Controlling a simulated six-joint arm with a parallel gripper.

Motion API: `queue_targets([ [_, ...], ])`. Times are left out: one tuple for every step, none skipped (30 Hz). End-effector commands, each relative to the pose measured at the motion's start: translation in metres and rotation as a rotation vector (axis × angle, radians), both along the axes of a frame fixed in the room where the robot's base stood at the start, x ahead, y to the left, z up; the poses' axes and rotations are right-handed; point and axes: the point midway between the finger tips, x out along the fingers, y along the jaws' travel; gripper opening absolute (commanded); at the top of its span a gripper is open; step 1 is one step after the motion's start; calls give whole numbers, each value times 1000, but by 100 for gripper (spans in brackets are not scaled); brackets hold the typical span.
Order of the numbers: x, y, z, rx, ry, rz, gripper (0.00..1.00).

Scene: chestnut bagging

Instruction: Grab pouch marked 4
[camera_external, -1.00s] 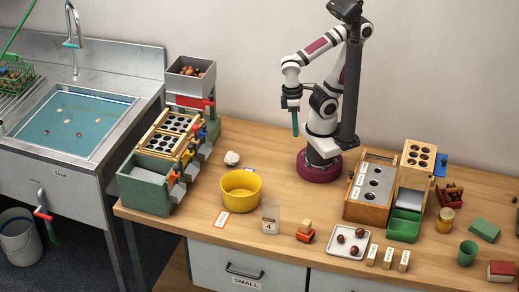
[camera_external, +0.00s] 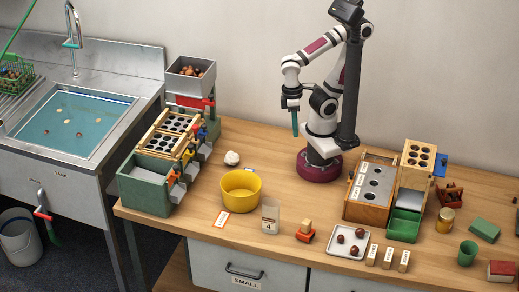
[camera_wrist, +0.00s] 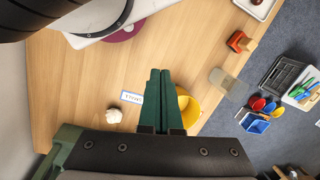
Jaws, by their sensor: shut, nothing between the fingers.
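The pouch marked 4 (camera_external: 270,219) is a small translucent pouch with a white label reading 4. It stands near the table's front edge, right of the yellow bowl (camera_external: 239,190). In the wrist view the pouch (camera_wrist: 223,80) shows as a greyish clear shape right of the fingers. My gripper (camera_external: 295,131) points down above the table, left of my arm's base, well above and behind the pouch. In the wrist view its green fingers (camera_wrist: 160,72) lie together with nothing between them.
A white crumpled lump (camera_external: 232,158) lies behind the bowl. The green-and-wood sorting rack (camera_external: 145,194) stands at left. The table between my base and the pouch is clear.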

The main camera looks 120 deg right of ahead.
Motion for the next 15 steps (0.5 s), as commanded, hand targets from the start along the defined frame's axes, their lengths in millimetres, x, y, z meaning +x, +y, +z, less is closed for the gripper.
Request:
queue_targets([
  [0,0,0,0,0,0,0],
  [0,0,0,0,0,0,0],
  [0,0,0,0,0,0,4],
  [0,0,0,0,0,0,9],
  [0,0,0,0,0,0,14],
  [0,0,0,0,0,0,22],
  [0,0,0,0,0,0,27],
  [0,0,0,0,0,0,32],
  [0,0,0,0,0,0,40],
  [0,0,0,0,0,0,45],
  [0,0,0,0,0,0,50],
  [0,0,0,0,0,0,58],
  [0,0,0,0,0,0,63],
  [0,0,0,0,0,0,68],
  [0,0,0,0,0,0,76],
])
